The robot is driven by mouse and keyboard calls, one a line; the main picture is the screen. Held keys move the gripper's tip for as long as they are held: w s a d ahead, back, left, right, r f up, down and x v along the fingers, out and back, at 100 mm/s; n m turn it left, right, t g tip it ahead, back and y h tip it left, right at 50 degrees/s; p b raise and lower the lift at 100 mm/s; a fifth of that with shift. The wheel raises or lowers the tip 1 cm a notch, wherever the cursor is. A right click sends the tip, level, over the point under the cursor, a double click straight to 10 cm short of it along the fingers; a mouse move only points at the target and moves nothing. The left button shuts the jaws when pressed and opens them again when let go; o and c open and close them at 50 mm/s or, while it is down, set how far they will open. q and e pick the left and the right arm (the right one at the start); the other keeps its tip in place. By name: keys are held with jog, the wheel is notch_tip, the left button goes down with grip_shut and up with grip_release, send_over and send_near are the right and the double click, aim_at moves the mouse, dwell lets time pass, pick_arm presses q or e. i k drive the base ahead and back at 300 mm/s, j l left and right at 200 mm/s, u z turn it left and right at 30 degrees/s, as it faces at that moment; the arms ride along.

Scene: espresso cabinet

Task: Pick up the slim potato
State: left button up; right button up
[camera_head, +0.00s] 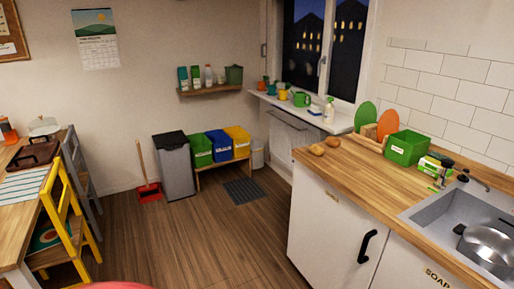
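Two small tan potatoes lie close together at the far left corner of the wooden counter. One potato (316,150) is nearer the counter's left edge. The other potato (333,142) is a little behind it and to the right. They are too small in this view to tell for certain which is the slim one. Neither of my grippers is in view.
The wooden counter (350,177) is clear in front of the potatoes. A green bin (407,148), an orange board (387,124) and a green board (365,115) stand to their right. A sink (460,205) is farther right. Wooden floor (200,245) lies open left of the cabinet.

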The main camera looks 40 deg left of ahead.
aim_at(315, 149)
jog(key=u, duration=0.95)
jog(key=i+l, duration=0.15)
jog(key=i, duration=0.25)
jog(key=i+l+u, duration=0.15)
jog(key=i, duration=0.2)
